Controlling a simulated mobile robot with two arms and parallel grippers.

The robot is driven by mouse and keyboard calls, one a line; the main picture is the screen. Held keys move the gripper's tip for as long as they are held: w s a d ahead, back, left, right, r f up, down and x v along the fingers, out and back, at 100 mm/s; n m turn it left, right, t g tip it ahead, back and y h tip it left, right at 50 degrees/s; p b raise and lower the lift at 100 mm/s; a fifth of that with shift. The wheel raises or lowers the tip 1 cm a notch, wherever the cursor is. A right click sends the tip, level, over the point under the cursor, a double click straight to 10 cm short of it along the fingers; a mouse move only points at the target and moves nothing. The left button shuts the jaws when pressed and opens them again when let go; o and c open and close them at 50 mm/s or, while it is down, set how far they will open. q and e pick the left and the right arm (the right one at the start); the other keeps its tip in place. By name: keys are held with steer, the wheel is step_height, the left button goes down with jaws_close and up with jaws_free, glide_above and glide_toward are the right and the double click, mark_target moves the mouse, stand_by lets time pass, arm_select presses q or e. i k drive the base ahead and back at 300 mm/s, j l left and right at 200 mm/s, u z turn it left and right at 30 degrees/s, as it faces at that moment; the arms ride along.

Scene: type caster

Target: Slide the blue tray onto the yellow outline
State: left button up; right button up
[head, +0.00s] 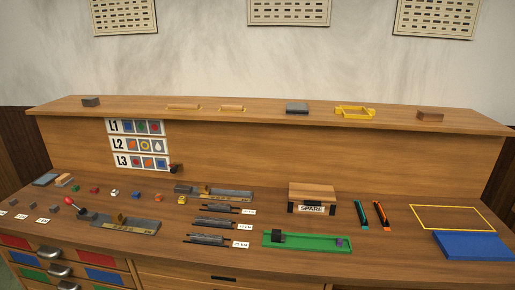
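The blue tray (472,246) lies flat on the bench at the right, near the front edge. The yellow outline (412,213) is a thin rectangle on the bench top just behind the tray. The tray's back edge overlaps or touches the outline's front part, and the outline's front line is not visible there. Most of the area inside the outline is bare wood. Neither of my grippers shows in the head view.
Two slim tools, one teal (361,214) and one orange (381,215), lie left of the outline. A green tray (305,246) and a wooden-topped SPARE box (312,193) stand further left. A raised shelf (380,120) runs along the back.

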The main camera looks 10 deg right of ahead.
mark_target(459, 246)
steer(key=z, duration=1.75)
